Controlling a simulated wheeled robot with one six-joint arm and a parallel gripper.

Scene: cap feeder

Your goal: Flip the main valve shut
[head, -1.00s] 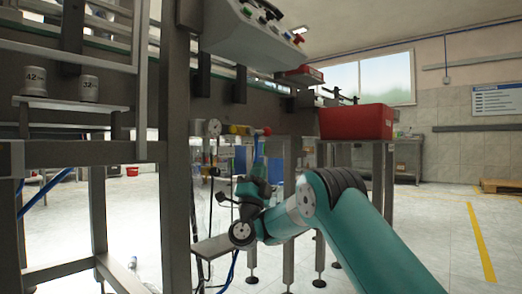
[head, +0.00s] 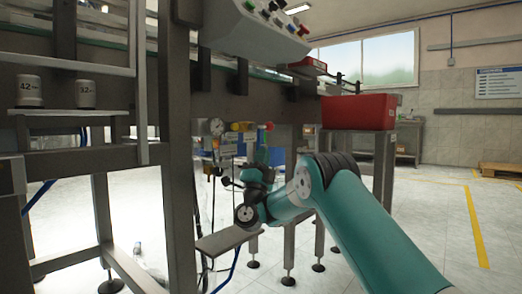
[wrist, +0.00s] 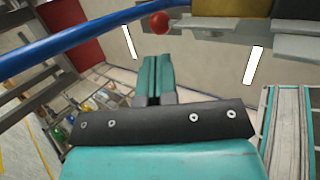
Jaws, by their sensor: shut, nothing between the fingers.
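A row of air fittings hangs under the machine frame in the head view, with a round gauge (head: 216,127), a yellow part (head: 241,126) and a small red knob (head: 269,126) at its right end. In the wrist view a red ball (wrist: 160,22) shows just beyond my fingertips, near a yellow block (wrist: 230,8). The red knob and ball look like the valve's handle, but its lever is not clear. My gripper (wrist: 154,58) is shut and empty, its teal fingers together. In the head view it points up just below the red knob; contact cannot be told.
A thick blue hose (wrist: 80,45) crosses the wrist view close to the fingers. The machine's steel post (head: 176,150) stands left of the fittings. A red crate (head: 358,112) sits to the right. A small steel shelf (head: 226,241) is below my wrist.

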